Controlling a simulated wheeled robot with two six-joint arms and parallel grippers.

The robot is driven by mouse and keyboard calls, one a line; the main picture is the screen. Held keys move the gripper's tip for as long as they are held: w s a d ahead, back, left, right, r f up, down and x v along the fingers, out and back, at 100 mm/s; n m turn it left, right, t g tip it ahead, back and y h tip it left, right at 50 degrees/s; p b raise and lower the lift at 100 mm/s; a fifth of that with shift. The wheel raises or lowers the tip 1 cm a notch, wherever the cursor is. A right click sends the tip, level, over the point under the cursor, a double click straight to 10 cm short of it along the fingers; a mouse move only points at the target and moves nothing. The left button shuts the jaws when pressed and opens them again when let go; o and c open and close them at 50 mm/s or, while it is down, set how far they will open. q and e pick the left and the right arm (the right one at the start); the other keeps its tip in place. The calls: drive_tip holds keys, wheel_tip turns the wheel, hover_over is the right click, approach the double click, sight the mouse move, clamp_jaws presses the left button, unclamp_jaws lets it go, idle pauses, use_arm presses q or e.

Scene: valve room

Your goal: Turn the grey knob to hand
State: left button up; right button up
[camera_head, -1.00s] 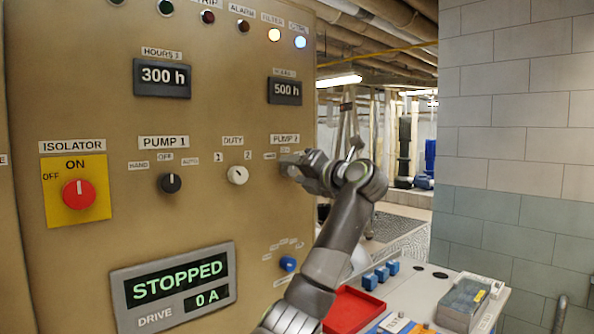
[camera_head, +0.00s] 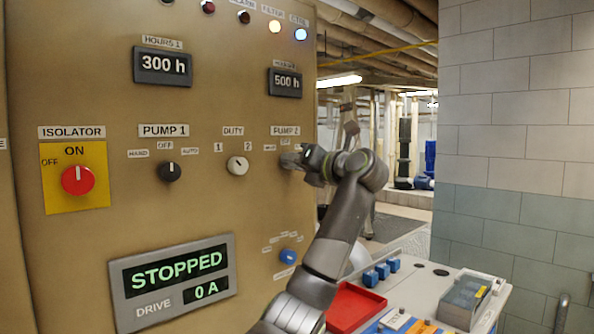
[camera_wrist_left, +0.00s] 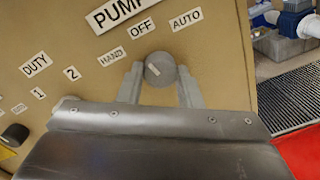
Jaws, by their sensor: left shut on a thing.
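The grey knob (camera_wrist_left: 160,68) sits under the PUMP 2 label on the tan panel, with HAND, OFF and AUTO marked around it. In the left wrist view its pale pointer mark lies on its left side, toward HAND. My left gripper (camera_wrist_left: 159,78) has one finger on each side of the knob and is shut on it. In the head view my left gripper (camera_head: 288,160) reaches the panel from the right and hides most of the knob. My right gripper is in neither view.
A black PUMP 1 knob (camera_head: 170,171), a white DUTY knob (camera_head: 237,165) and a red isolator (camera_head: 78,180) are to the left. A blue knob (camera_head: 288,256) is below. A red tray (camera_head: 354,307) and blue blocks (camera_head: 382,271) lie on the bench at right.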

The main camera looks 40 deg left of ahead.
use_arm(q)
drive_tip(key=shift+n+b, duration=1.65)
drive_tip(key=shift+n, duration=1.55)
drive_tip(key=o, duration=1)
drive_tip(key=shift+d, duration=0.1)
